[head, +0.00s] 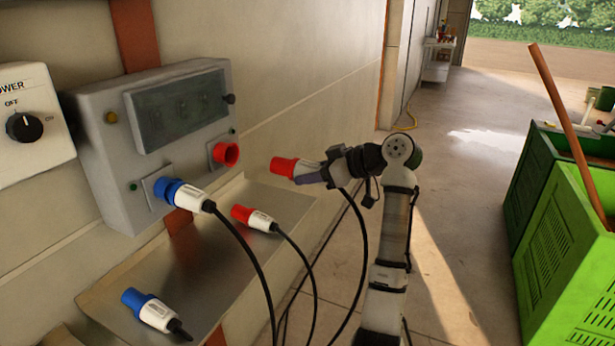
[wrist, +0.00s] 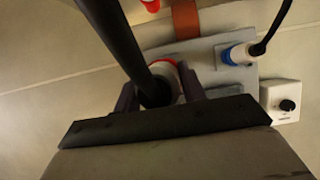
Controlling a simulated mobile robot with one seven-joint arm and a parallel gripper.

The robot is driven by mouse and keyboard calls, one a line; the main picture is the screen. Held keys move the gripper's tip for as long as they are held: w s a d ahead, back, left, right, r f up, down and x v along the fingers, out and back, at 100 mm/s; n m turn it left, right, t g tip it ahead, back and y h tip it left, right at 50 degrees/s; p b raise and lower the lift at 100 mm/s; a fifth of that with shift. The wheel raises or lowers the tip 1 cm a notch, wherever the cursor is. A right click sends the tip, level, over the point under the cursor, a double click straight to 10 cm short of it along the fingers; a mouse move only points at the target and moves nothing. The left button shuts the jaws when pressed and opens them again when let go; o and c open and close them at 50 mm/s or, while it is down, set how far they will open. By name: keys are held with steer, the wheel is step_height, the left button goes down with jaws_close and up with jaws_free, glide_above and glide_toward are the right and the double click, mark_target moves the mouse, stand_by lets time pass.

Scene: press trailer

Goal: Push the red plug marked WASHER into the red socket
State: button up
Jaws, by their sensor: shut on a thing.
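My gripper (head: 316,172) is shut on a red plug (head: 284,167) with a pale body and a black cable. It holds this plug in the air, red end pointing left. The red socket (head: 226,154) sits on the right of the grey panel's front, empty, with a clear gap to the plug. In the wrist view the held plug (wrist: 164,67) shows between the fingers, partly covered by its cable; the socket cannot be made out there. Another red plug (head: 243,213) lies on the metal shelf. I cannot read WASHER on either red plug.
A blue plug (head: 180,194) sits in the panel's blue socket, its cable hanging down. A loose blue plug (head: 150,309) lies on the shelf (head: 205,290). A power switch box (head: 30,125) is at left. Green crates (head: 560,235) stand at right; the floor between is open.

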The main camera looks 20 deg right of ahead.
mark_target(282, 166)
steer(key=shift+w+a, duration=2.7)
steer(key=shift+w, duration=0.05)
steer(key=shift+w+a, duration=1.05)
steer(key=shift+w, duration=0.05)
steer(key=shift+w+a+p, duration=1.1)
steer(key=shift+w+a, duration=0.95)
steer(key=o, duration=1.2)
